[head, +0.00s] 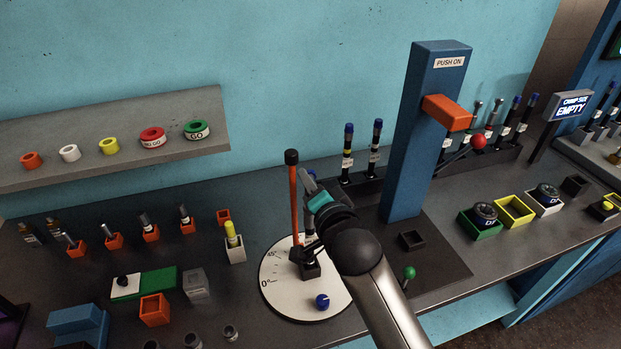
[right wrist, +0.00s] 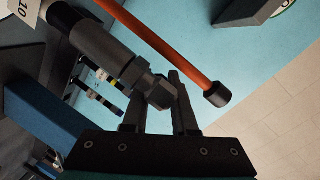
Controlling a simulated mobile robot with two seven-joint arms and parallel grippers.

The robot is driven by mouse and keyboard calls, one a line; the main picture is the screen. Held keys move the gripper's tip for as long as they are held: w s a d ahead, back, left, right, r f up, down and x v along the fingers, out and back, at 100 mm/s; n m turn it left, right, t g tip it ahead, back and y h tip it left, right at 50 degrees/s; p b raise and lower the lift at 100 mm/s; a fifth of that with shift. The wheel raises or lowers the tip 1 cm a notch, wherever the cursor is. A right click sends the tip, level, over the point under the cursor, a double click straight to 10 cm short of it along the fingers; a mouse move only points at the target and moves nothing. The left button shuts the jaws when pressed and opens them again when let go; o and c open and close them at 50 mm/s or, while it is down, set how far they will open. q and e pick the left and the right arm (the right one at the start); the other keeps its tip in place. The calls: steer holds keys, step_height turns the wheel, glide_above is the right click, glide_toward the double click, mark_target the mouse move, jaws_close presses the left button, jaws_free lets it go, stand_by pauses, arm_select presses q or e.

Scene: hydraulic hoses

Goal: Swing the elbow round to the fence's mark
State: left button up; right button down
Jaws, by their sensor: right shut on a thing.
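A round white dial (head: 278,290) with degree marks, 0° and 45° readable, lies on the bench. A small black block (head: 311,270) stands on it, with a dark labelled fitting (head: 309,240) upright in it, which I take for the elbow. My right gripper (head: 313,192) is at the fitting's upper end, partly hiding it. In the right wrist view, the gripper (right wrist: 157,100) is shut on the hex end of the dark fitting (right wrist: 100,45). An orange rod (head: 294,205) with a black cap rises beside it. I cannot make out which part is the fence or its mark.
A blue knob (head: 322,301) sits on the dial's front. The blue post (head: 425,130) with an orange arm and red-ball lever stands close to the right. A green-ball lever (head: 409,273) is at the front. Orange cups and a yellow-topped piece (head: 232,234) stand left.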

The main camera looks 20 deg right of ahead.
steer(key=shift+f, duration=0.2)
steer(key=c, duration=0.8)
jaws_free()
steer(key=shift+r, duration=0.1)
steer(key=shift+o, duration=0.2)
steer(key=shift+s, duration=0.1)
steer(key=v, duration=1.5)
